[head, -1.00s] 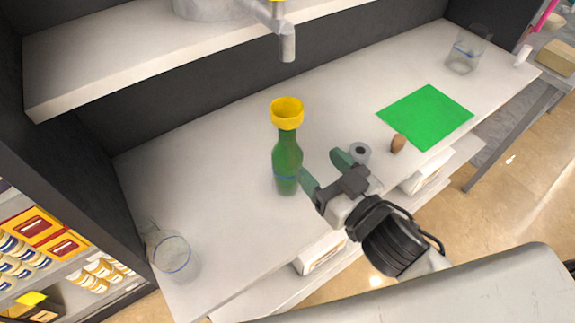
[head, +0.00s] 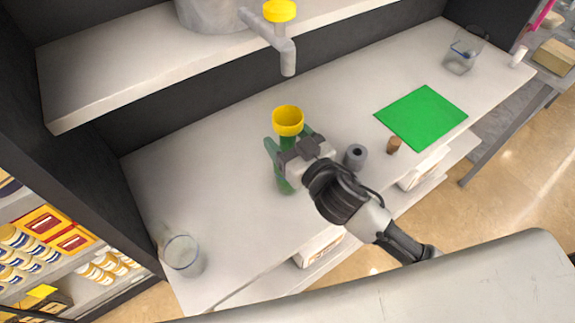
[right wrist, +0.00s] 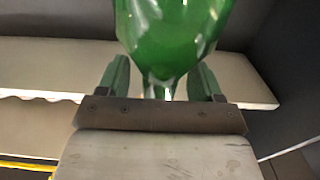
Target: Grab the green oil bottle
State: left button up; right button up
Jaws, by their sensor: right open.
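The green oil bottle (head: 286,186) stands upright on the white counter, with a yellow funnel (head: 288,121) on its top. My right gripper (head: 287,146) is open, with its green fingers on either side of the bottle's upper part. In the right wrist view the bottle (right wrist: 172,30) fills the top middle, and the open fingers (right wrist: 165,82) flank its narrow part. Small gaps show there between bottle and fingers. My gripper hides the bottle's middle in the head view. My left gripper is not in view.
A green mat (head: 422,117), a grey ring-like piece (head: 355,157) and a brown cork (head: 394,145) lie to the right on the counter (head: 215,165). Glass containers stand at the left front (head: 184,256) and far right (head: 462,56). A grey spout with a yellow cap (head: 279,11) hangs overhead from the shelf.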

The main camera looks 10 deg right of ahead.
jog(key=shift+s, duration=0.1)
grip_shut()
dwell(0.4)
